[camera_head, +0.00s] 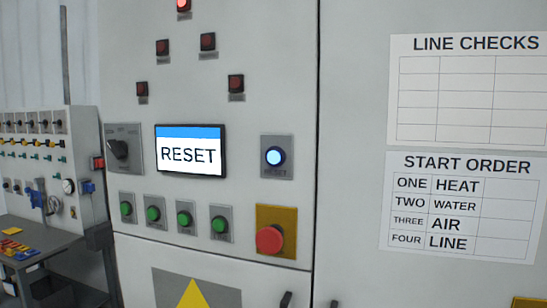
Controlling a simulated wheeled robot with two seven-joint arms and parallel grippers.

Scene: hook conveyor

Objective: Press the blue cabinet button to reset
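The blue cabinet button (275,156) is round, with a bright pale centre and a dark ring, on a grey plate on the white cabinet front. It sits right of a small screen (190,155) that reads RESET under a blue bar. Neither of my grippers shows in the head view, so nothing is seen touching the button.
A red mushroom button (269,239) on a yellow plate sits below the blue button. Several green buttons (184,218) line up to its left. A black rotary switch (118,149) is left of the screen. A table (40,245) stands at far left.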

